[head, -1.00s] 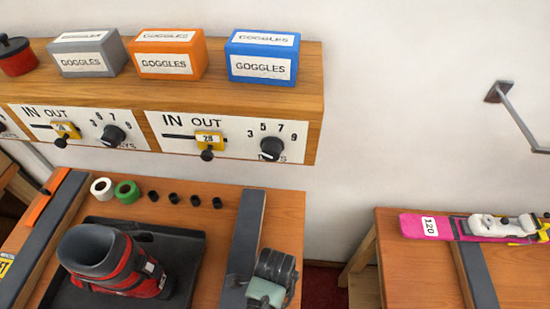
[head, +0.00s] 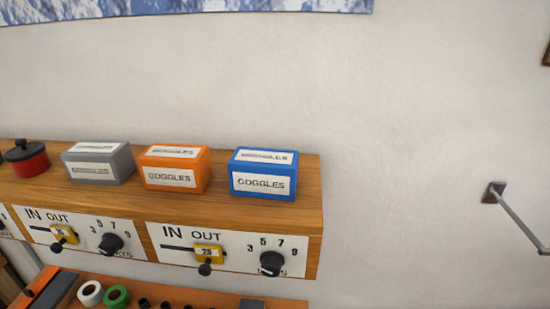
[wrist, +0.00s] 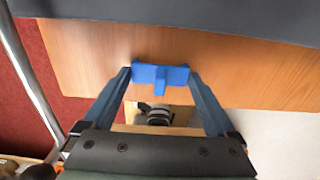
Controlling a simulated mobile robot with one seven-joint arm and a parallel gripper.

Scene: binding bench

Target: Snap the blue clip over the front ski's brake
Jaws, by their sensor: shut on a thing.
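In the wrist view my gripper (wrist: 160,72) is shut on the blue clip (wrist: 160,78). The clip is a small blue piece with a crossbar and a short stem, held between the two blue fingertips. It is in front of a wooden surface (wrist: 90,60) and touches nothing else that I can make out. The front ski and its brake are not recognizable in either current view. My gripper is not in the head view.
A dark grey bar (wrist: 210,18) crosses the top of the wrist view, and a metal tube (wrist: 30,75) runs down its left side. In the head view, grey (head: 97,163), orange (head: 174,168) and blue (head: 263,174) goggles boxes stand on a shelf (head: 310,200). A wall bracket (head: 515,215) sticks out at right.

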